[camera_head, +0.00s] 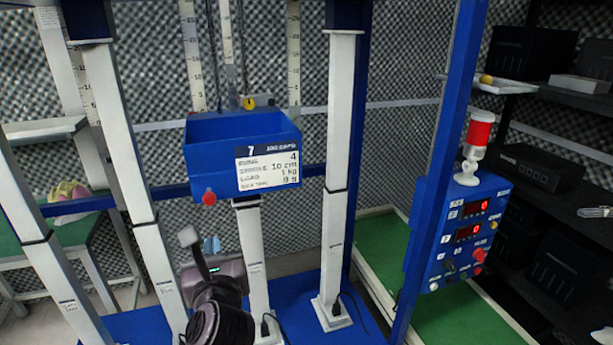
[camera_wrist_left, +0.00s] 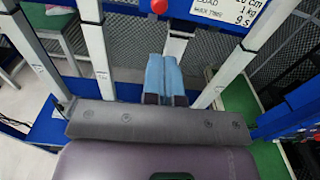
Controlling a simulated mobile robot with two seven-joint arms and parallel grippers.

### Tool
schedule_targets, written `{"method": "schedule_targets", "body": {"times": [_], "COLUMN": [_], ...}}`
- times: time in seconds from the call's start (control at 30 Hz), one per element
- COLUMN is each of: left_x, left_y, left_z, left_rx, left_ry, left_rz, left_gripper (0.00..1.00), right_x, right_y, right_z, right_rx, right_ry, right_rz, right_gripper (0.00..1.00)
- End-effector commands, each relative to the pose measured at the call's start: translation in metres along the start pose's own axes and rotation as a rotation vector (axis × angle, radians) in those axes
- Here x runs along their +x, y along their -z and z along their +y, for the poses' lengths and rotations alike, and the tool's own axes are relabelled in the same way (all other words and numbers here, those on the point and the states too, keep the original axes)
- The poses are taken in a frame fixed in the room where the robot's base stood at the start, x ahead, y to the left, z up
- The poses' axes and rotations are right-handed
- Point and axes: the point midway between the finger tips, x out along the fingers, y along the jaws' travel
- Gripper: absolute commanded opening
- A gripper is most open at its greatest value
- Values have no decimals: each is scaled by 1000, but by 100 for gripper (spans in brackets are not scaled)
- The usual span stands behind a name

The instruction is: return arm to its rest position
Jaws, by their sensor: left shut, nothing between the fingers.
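My left arm comes up from the bottom middle of the head view. My left gripper (camera_head: 211,245) has light blue fingertips and stands in front of the white posts, below the blue box (camera_head: 222,130). In the left wrist view my left gripper (camera_wrist_left: 165,72) points away from the camera, its two blue fingers together with nothing between them. It appears apart from the post behind it. My right gripper is in neither view.
The blue box carries a printed label (camera_head: 267,168) and a red knob (camera_head: 209,198). White posts (camera_head: 341,130) stand on a blue base (camera_head: 300,310). A blue control panel (camera_head: 466,235) with a red lamp (camera_head: 480,130) is at right. Dark shelves (camera_head: 570,95) stand beyond it.

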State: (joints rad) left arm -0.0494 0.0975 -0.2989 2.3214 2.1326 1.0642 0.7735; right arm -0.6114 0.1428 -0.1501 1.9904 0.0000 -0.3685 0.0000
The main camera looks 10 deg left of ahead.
Motion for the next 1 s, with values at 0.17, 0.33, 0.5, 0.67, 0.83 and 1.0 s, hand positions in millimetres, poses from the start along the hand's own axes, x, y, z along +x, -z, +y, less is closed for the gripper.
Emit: {"method": "schedule_targets", "body": {"times": [0.17,0.33,0.5,0.67,0.83,1.0], "left_x": [0,-4,-12,-23,-31,-35], "left_y": [-8,-40,-63,-60,-31,23], "left_z": [-5,-12,-26,-43,-62,-74], "left_rx": [80,335,677,1049,1471,1910], "left_ry": [28,18,-32,-75,-86,-41], "left_rz": [-54,-291,-541,-730,-880,-984], "left_gripper": [0,0,0,0,0,0], "right_x": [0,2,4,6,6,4], "right_y": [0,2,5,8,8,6], "right_z": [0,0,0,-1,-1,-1], "right_rx": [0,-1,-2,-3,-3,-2], "right_ry": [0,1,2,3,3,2], "right_rz": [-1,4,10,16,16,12], "right_gripper": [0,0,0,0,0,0]}}
